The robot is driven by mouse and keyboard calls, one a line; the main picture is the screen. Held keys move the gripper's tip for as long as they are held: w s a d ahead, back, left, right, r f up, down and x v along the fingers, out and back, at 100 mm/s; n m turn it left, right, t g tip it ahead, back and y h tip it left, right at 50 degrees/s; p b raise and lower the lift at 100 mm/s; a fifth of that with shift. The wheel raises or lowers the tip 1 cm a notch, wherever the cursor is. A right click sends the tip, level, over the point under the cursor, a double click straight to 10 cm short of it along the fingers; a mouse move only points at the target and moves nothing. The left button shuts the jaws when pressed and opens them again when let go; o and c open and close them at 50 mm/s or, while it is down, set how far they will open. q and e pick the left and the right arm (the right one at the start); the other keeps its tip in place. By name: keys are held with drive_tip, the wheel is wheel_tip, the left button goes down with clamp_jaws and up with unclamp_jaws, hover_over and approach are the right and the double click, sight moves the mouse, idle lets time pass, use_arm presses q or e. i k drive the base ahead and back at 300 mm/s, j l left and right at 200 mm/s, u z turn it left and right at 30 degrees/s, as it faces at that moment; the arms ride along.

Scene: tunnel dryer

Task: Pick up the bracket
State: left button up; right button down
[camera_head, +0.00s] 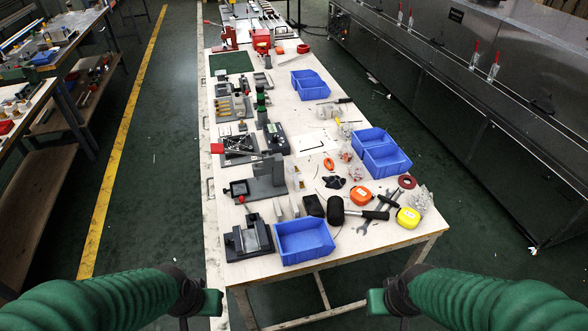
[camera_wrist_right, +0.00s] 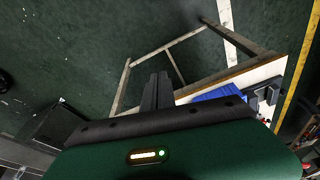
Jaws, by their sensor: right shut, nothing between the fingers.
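I cannot tell for sure which part is the bracket. A grey angular piece (camera_head: 268,178) with an upright plate stands on the left half of the long table and looks most like one. My left gripper (camera_head: 209,303) is low at the left, off the table's near edge; its fingers are not visible. My right gripper (camera_head: 378,303) is low at the right, also short of the table. In the right wrist view its two dark fingers (camera_wrist_right: 157,90) are together, with nothing between them, above the floor.
Blue bins (camera_head: 303,241) stand on the table (camera_head: 325,258). A black mallet (camera_head: 336,210), wrench (camera_head: 365,224), orange tape measure (camera_head: 361,196) and yellow one (camera_head: 408,218) crowd the near right. A grey vise-like fixture (camera_head: 249,238) is near left. A steel machine (camera_head: 470,90) runs along the right.

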sight(293, 169)
drive_tip(key=j+u, duration=0.15)
drive_tip(key=u, duration=0.5)
drive_tip(key=i+j+u, duration=0.45)
drive_tip(key=j, duration=0.3)
drive_tip(key=i+j+u, duration=0.45)
drive_tip(key=i+j+z, duration=0.2)
drive_tip(key=i, duration=0.2)
drive_tip(key=i+j+z, duration=0.2)
drive_tip(key=i, duration=0.25)
drive_tip(key=i+j+z, duration=0.2)
drive_tip(key=i, duration=0.15)
drive_tip(key=i+l+z, duration=0.25)
drive_tip(key=z, duration=0.2)
drive_tip(key=i+z, duration=0.8)
drive_tip(key=z, duration=0.15)
drive_tip(key=i+j+z, duration=0.15)
drive_tip(key=i+z, duration=0.2)
drive_tip(key=z, duration=0.15)
drive_tip(key=i+z, duration=0.2)
drive_tip(key=i, duration=0.2)
